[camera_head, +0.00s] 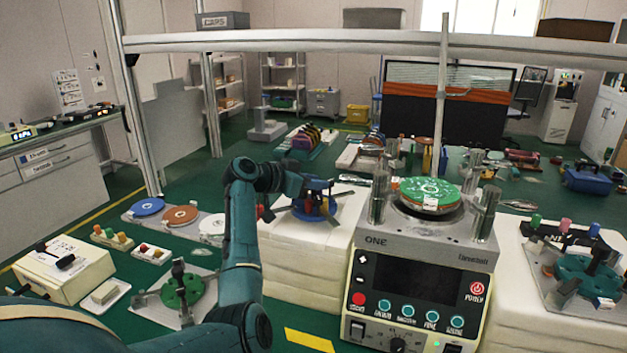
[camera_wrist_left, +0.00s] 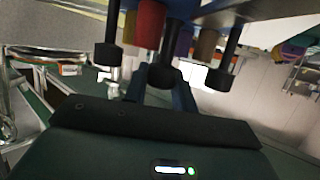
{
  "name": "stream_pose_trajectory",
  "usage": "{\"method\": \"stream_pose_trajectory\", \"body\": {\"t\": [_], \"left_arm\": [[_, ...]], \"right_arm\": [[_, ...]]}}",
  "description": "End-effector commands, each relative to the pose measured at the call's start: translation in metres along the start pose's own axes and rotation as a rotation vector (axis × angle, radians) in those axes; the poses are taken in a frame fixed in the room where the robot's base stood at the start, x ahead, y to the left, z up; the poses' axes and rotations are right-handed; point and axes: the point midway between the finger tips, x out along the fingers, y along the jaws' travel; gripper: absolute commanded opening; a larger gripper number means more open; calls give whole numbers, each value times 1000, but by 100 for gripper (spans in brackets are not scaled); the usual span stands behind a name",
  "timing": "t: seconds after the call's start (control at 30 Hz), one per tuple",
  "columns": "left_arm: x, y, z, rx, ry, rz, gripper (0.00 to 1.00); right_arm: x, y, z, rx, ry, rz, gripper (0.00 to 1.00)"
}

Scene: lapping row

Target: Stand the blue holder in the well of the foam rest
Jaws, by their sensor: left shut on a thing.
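The blue holder (camera_head: 313,213) is at the end of my left arm, above or on a grey plate on the white stacked blocks left of the machine; I cannot tell if it touches the plate. My left gripper (camera_head: 318,185) is shut on its upper part. In the left wrist view, the holder's dark blue plate (camera_wrist_left: 215,12) fills the top, with black posts and red and yellow-brown cylinders. The gripper fingers (camera_wrist_left: 168,95) close on the middle black knob (camera_wrist_left: 163,76). I cannot make out the foam rest's well. My right gripper is out of view.
The grey lapping machine (camera_head: 420,280) stands close right, with metal posts and a green-topped disc (camera_head: 430,190). A green holder (camera_head: 183,290) sits on a plate at lower left, and another (camera_head: 585,272) at far right. Coloured discs (camera_head: 180,215) lie left of my arm.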

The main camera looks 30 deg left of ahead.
Motion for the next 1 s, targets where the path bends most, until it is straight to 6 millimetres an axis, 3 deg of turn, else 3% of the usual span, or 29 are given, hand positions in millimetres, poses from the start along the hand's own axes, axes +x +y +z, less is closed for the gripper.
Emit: {"method": "stream_pose_trajectory", "body": {"t": [1.0], "left_arm": [[0, 0, 0, 1, 5, -2, 0]], "right_arm": [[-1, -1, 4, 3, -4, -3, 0]]}}
